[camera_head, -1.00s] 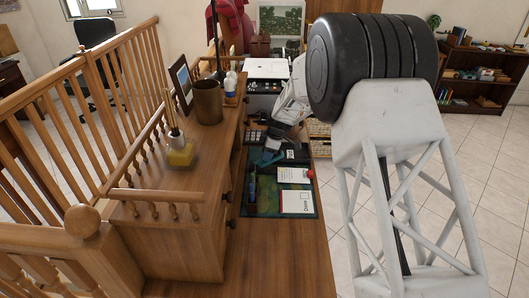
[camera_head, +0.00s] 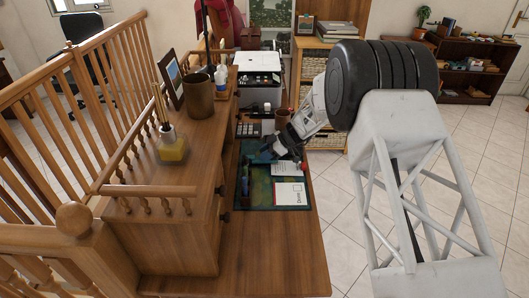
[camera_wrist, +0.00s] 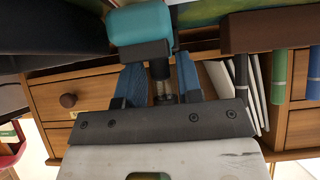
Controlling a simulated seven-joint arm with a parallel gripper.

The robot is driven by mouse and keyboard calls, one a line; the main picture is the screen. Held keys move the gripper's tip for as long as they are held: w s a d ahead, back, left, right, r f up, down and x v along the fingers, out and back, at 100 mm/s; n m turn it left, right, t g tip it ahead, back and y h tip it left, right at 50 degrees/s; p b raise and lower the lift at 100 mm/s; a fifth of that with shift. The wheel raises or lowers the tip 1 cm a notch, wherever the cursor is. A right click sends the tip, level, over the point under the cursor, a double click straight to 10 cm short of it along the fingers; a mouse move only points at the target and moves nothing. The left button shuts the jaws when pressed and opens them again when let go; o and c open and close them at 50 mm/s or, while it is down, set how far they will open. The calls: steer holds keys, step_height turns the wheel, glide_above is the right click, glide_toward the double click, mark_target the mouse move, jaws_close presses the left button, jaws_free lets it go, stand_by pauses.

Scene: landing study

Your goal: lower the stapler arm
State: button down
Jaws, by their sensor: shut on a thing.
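The stapler, a teal and dark thing (camera_wrist: 140,22), shows at the top of the wrist view, cut off by the edge. My gripper (camera_wrist: 158,68) has its two blue fingers on either side of a dark part below the teal piece, and they are closed on it. In the head view my gripper (camera_head: 279,149) is low over the back of the green desk mat (camera_head: 250,198). There the stapler is mostly hidden by my gripper, so I cannot tell the angle of its arm.
A white card (camera_head: 289,193) lies on the mat, and a calculator (camera_head: 248,129) is behind it. A printer (camera_head: 258,80) stands at the back. A raised shelf with a brown cup (camera_head: 199,97) and a yellow diffuser (camera_head: 172,147) borders the left. The desk front is clear.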

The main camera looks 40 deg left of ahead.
stand_by(0.4)
steer(key=c, duration=1)
jaws_free()
steer(key=shift+c, duration=0.2)
steer(key=shift+d, duration=0.1)
steer(key=v, duration=0.7)
steer(key=shift+w+d+r, duration=0.15)
steer(key=shift+w+r, duration=0.05)
steer(key=shift+w, duration=0.05)
steer(key=shift+d+r, duration=0.1)
